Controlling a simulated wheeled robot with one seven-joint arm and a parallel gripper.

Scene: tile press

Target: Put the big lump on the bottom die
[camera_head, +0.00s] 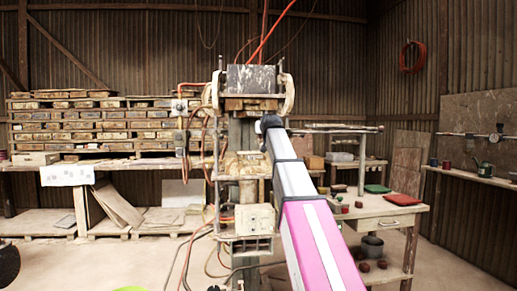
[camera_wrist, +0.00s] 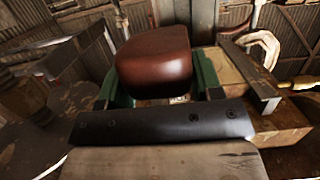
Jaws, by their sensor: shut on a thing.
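My gripper (camera_wrist: 156,86) is shut on the big lump, a smooth, rounded red-brown lump (camera_wrist: 154,58), in the wrist view. The green fingers show at its two sides, and the lump stands up clear between them. In the head view my arm reaches to the press (camera_head: 252,80), and the arm's end hides the gripper and the lump. The upper die block of the press hangs above a gap. The bottom die area (camera_head: 247,162) is partly hidden by my arm, and I cannot make out the die's face.
A wooden block (camera_wrist: 238,72) and metal parts of the press stand close around the gripper in the wrist view. A work table (camera_head: 385,210) with a green cloth (camera_head: 377,188) and a red cloth (camera_head: 402,199) is at right.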

